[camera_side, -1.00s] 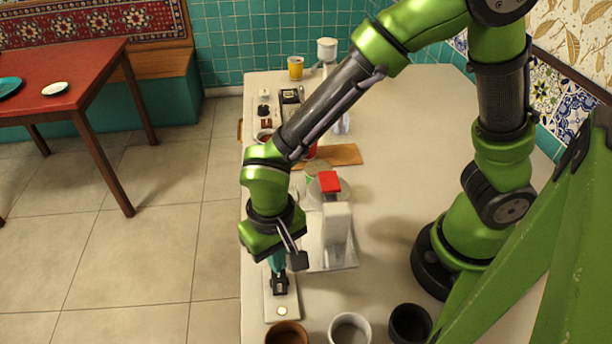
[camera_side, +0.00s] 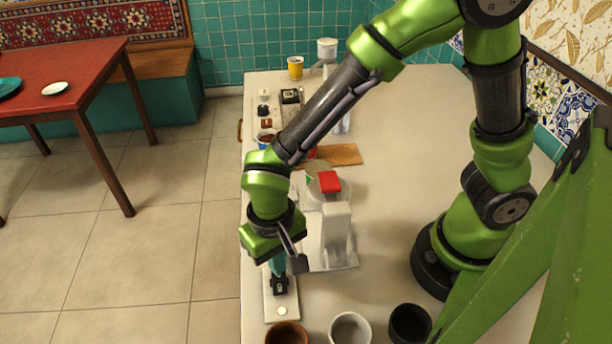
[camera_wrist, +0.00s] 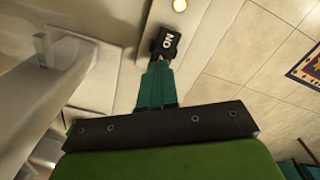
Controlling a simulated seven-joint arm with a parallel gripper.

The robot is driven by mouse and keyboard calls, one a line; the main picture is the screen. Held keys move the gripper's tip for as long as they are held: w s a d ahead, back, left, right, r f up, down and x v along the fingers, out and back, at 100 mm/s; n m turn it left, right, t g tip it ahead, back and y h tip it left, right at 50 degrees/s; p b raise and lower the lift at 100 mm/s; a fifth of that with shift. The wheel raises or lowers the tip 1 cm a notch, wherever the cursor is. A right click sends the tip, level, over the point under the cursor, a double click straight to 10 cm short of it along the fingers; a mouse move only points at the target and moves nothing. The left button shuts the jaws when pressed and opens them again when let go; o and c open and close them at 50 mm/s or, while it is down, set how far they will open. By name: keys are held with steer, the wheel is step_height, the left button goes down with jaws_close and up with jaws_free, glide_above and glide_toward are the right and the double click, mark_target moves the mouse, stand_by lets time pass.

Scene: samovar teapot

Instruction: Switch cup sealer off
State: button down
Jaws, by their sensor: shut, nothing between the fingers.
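The plate carries a black switch (camera_side: 279,287) and a round, warm-lit lamp (camera_side: 282,310). My gripper (camera_side: 278,270) is shut and empty. Its teal fingertips (camera_wrist: 157,68) are at the switch's near end; I cannot tell whether they touch it.
A brown cup (camera_side: 287,334), a white cup (camera_side: 350,328) and a black cup (camera_side: 410,325) stand at the table's front. A wooden board (camera_side: 343,154) and a yellow can (camera_side: 295,67) are farther back. The table (camera_side: 420,130) is clear right of the sealer.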

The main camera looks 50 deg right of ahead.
steer(key=shift+f, duration=0.65)
steer(key=shift+r, duration=3.55)
steer(key=shift+s+f+n, duration=0.1)
steer(key=shift+n, duration=0.3)
steer(key=s+d+r+m+t+y, duration=0.1)
steer(key=d+r+t, duration=0.6)
steer(key=d+r, duration=0.8)
steer(key=d+y, duration=0.1)
steer(key=d, duration=0.3)
steer(key=shift+s+m, duration=0.35)
steer(key=shift+m, duration=0.05)
